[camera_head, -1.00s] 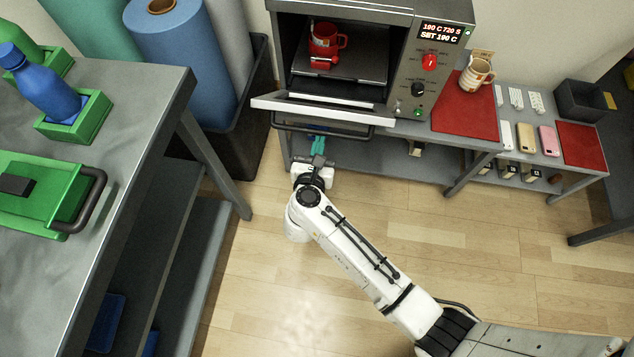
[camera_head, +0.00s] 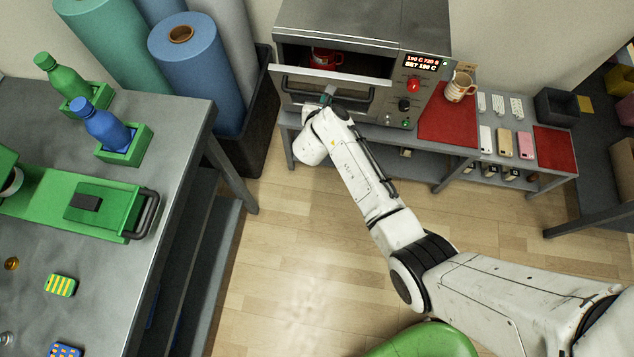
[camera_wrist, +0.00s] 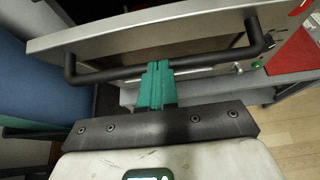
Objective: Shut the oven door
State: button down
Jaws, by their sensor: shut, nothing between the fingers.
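The oven (camera_head: 362,30) stands on a grey bench, its display lit. Its door (camera_head: 300,82) is partly raised and still ajar, with a dark gap above its upper edge. A red mug (camera_head: 325,58) shows inside through that gap. The dark bar handle (camera_wrist: 100,74) runs across the door front in the wrist view. My gripper (camera_wrist: 158,66) is shut and empty, its teal fingertips at the handle's middle, against or very near it; exact contact cannot be told. In the head view my gripper (camera_head: 328,92) is in front of the door, partly hidden by my wrist.
A red mat (camera_head: 447,118) with a patterned mug (camera_head: 459,87) and several phones lie right of the oven. Blue and green rolls (camera_head: 197,70) stand in a dark bin at left. A workbench (camera_head: 190,150) is at left. The floor between is clear.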

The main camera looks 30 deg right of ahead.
aim_at(331, 72)
jog(key=w+d+r, duration=0.1)
jog(key=w, duration=0.1)
jog(key=w+d+r+p, duration=0.1)
jog(key=w+d, duration=0.1)
jog(key=w+d+r, duration=0.1)
jog(key=w, duration=0.1)
jog(key=shift+w+d+r+p, duration=0.2)
jog(key=shift+w+d+p, duration=0.05)
jog(key=shift+d+p, duration=0.15)
jog(key=shift+w+r, duration=0.1)
jog(key=shift+w, duration=0.05)
